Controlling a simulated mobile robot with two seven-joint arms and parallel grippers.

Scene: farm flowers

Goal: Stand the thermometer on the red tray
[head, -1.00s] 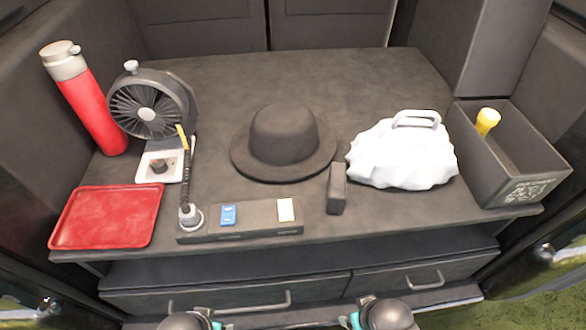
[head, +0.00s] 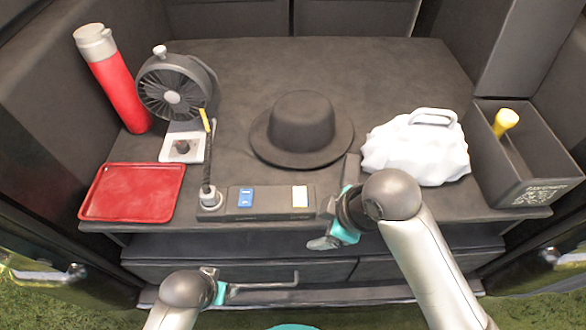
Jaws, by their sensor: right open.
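The red tray (head: 133,192) lies flat and empty at the front left of the dark table. No object shows a readable thermometer face. A small dark upright block (head: 352,168) beside the hat may be the thermometer; my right arm partly covers it. My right gripper (head: 332,236) is open and empty at the table's front edge, just in front of that block and apart from the tray. My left gripper (head: 222,290) is low in front of the drawers, below the table top; its fingers are too small to judge.
A dark strip (head: 270,212) with blue and white pieces and a yellow-tipped stick (head: 207,165) stand right of the tray. A fan (head: 173,97), red bottle (head: 118,88), black hat (head: 302,120), white bag (head: 415,155) and grey bin (head: 535,185) surround the middle. The back is clear.

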